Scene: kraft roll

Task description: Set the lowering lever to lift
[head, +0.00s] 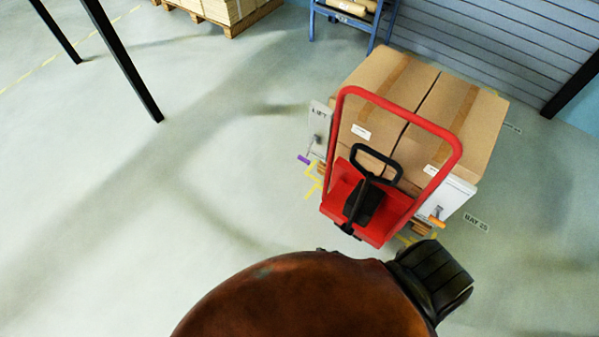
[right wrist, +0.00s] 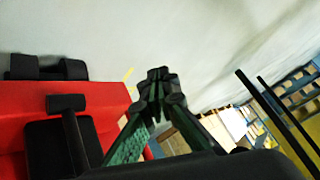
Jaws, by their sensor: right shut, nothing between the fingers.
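A red pallet truck (head: 385,212) with a tall red frame and a black loop handle (head: 376,152) stands right of centre in the head view. A pale plate (head: 319,120) marked LIFT is at its left, with a purple-tipped handle (head: 303,159) beside it. An orange-tipped handle (head: 437,221) sits at a white plate on the right. I cannot tell which is the lowering lever. In the right wrist view my right gripper (right wrist: 158,82) is shut and empty, with red and black truck parts to its left. In the head view its fingertips are not clear. My left gripper is not in view.
Large cardboard boxes (head: 432,95) stand behind the red frame. A blue rack (head: 348,20) and a wooden pallet load (head: 228,10) are at the back. Black posts (head: 122,58) stand at the upper left. The floor on the left is clear.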

